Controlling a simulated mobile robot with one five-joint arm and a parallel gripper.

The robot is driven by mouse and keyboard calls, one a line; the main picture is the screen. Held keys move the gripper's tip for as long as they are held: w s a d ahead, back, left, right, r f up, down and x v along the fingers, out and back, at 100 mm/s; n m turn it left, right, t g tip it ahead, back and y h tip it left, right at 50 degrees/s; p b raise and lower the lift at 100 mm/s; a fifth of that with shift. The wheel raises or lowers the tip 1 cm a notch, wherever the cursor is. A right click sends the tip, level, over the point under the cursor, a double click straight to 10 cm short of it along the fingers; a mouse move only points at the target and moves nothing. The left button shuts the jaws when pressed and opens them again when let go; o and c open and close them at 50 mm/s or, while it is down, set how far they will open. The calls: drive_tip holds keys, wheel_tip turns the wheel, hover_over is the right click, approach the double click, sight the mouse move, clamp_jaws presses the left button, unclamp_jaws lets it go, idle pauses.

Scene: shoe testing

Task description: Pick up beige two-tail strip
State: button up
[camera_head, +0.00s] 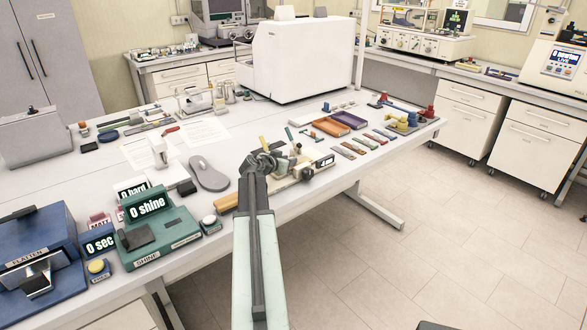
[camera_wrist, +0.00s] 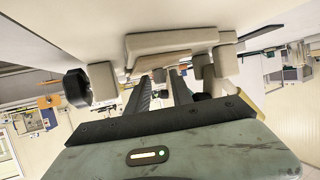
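My gripper (camera_head: 262,163) is over the front edge of the near table, beside a beige testing device (camera_head: 300,172) with a small display. In the wrist view the two dark fingers of my gripper (camera_wrist: 160,88) are apart, with a gap between them. Their tips are close to the beige blocks of the device (camera_wrist: 170,43), which partly hide them. I cannot see anything clearly held. I cannot pick out the beige two-tail strip with certainty. Several small strips (camera_head: 349,151) lie in a row right of the device, too small to show tails.
Orange (camera_head: 330,127) and purple (camera_head: 349,120) trays lie behind the strips. A grey shoe sole (camera_head: 208,174) and a green shine tester (camera_head: 152,225) are left of my arm. A large white machine (camera_head: 297,58) stands at the back.

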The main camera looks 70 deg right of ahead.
drive_tip(key=shift+a+r, duration=0.1)
clamp_jaws()
